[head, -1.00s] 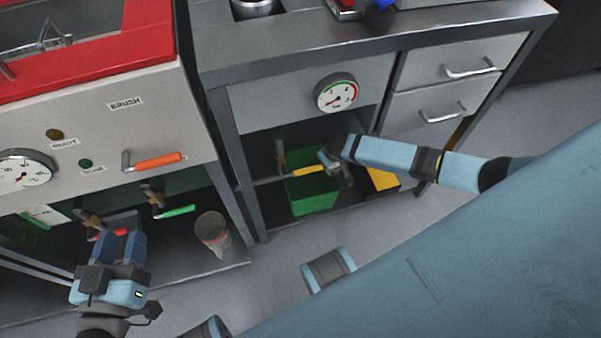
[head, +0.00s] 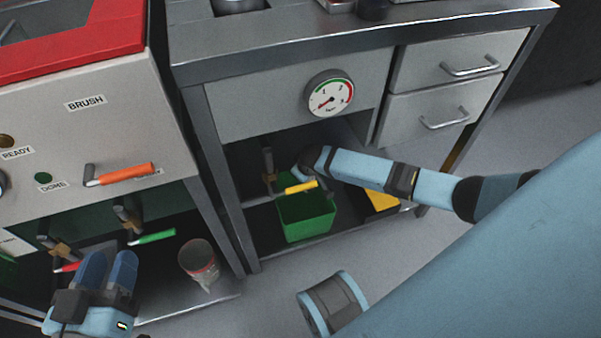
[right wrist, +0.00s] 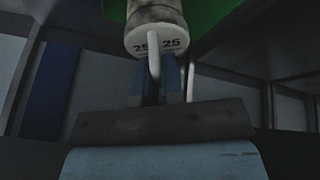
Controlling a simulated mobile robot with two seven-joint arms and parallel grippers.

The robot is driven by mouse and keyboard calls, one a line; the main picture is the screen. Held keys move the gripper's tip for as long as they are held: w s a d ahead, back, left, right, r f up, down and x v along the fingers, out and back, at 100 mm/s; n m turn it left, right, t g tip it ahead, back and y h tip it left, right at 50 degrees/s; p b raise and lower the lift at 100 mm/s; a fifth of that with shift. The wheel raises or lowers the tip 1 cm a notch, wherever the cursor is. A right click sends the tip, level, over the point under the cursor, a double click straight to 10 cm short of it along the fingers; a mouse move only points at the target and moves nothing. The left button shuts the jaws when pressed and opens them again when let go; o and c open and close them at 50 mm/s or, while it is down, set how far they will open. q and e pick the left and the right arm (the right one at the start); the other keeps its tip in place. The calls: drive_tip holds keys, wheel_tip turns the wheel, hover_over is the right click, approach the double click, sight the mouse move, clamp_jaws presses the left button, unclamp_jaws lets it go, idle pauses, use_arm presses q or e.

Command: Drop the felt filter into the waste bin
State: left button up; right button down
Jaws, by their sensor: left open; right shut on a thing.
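The felt filter (right wrist: 155,18) is a pale cylinder whose end cap reads "25"; a white loop or stem hangs from the cap. My right gripper (right wrist: 160,88) is shut on it, with the blue fingers at the stem. In the head view the right gripper and filter are hidden behind my right arm's end, under the bench. The green bin (head: 306,220) stands open on the bench's low shelf, just below that arm end. Green also fills the top of the right wrist view, beyond the filter. My left gripper (head: 109,262) is open and empty at lower left, by a red valve handle.
A yellow-handled valve (head: 300,187) crosses in front of the green bin. A yellow bin (head: 381,199) stands to its right. A grey can (head: 199,260) sits on the left machine's shelf, below a green-handled valve (head: 152,237). An orange handle (head: 125,174) juts from the panel.

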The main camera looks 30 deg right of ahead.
use_arm(q)
drive_tip(key=shift+w+f, duration=0.1)
drive_tip(key=shift+f, duration=0.2)
use_arm(e)
drive_tip(key=shift+f, duration=0.35)
drive_tip(key=c, duration=1.2)
unclamp_jaws()
use_arm(q)
drive_tip(key=shift+r, duration=0.1)
use_arm(e)
drive_tip(key=shift+o, duration=0.2)
drive_tip(key=shift+r, duration=0.1)
drive_tip(key=shift+s+r, duration=0.1)
drive_tip(key=shift+r, duration=0.15)
drive_tip(key=p+v, duration=0.3)
drive_tip(key=v, duration=0.2)
use_arm(q)
wheel_tip(320, 180, up, 8)
drive_tip(key=s+n+t+p, duration=0.1)
drive_tip(key=t+p, duration=0.1)
drive_tip(key=p, duration=0.2)
drive_tip(key=shift+f+t, duration=0.2)
drive_tip(key=shift+t, duration=0.1)
use_arm(e)
drive_tip(key=v, duration=0.8)
